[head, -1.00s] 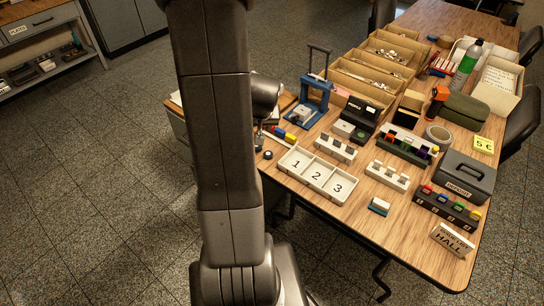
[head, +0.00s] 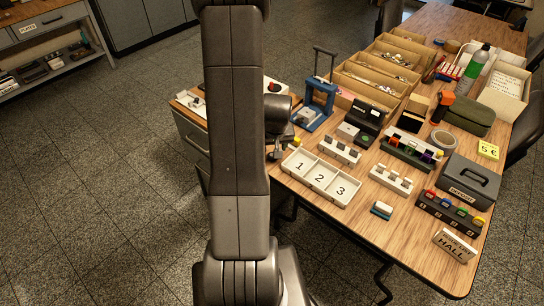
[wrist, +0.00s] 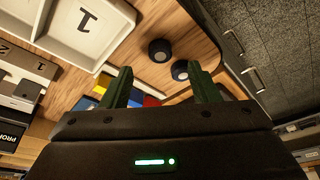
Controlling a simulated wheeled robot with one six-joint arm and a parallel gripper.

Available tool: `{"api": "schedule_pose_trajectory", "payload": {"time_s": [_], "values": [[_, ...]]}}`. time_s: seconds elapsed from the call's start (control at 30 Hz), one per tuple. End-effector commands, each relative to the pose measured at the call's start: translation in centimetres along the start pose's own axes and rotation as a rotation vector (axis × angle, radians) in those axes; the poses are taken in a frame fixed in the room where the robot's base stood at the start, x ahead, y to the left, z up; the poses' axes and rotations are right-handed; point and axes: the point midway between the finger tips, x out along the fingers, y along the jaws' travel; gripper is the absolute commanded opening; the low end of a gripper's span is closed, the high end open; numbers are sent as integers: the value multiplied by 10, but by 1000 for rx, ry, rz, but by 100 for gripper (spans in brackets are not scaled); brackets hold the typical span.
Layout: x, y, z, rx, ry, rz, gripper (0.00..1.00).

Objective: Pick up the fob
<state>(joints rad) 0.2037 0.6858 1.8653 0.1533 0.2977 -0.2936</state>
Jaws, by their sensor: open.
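Two small dark round pieces lie on the wooden table in the wrist view, one upper (wrist: 159,50) and one nearer the right finger (wrist: 180,70). They look like fobs, but I cannot tell which one is meant. My gripper (wrist: 162,84) is open, with green fingers apart and nothing held between them. The nearer piece shows just beyond the gap, close to the right fingertip. In the head view my gripper (head: 274,152) is at the table's near left corner, partly behind my arm, and the round pieces are not clearly visible there.
A white numbered tray (head: 347,192) lies beside my gripper; its 1 compartment also shows in the wrist view (wrist: 75,38). Red, blue and yellow blocks (wrist: 135,97) sit behind the left finger. A grey drawer cabinet (head: 190,135) stands left of the table.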

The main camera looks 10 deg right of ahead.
Motion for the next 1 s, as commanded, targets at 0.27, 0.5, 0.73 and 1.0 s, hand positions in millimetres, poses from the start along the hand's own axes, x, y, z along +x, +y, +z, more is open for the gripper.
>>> {"api": "schedule_pose_trajectory", "payload": {"time_s": [0.27, 0.5, 0.73, 1.0], "values": [[18, 0, 0, 2, -3, -1, 55], [46, 0, 0, 1, -1, 0, 55], [54, 0, 0, 1, 0, 0, 55], [54, 0, 0, 1, 1, 0, 34]]}}
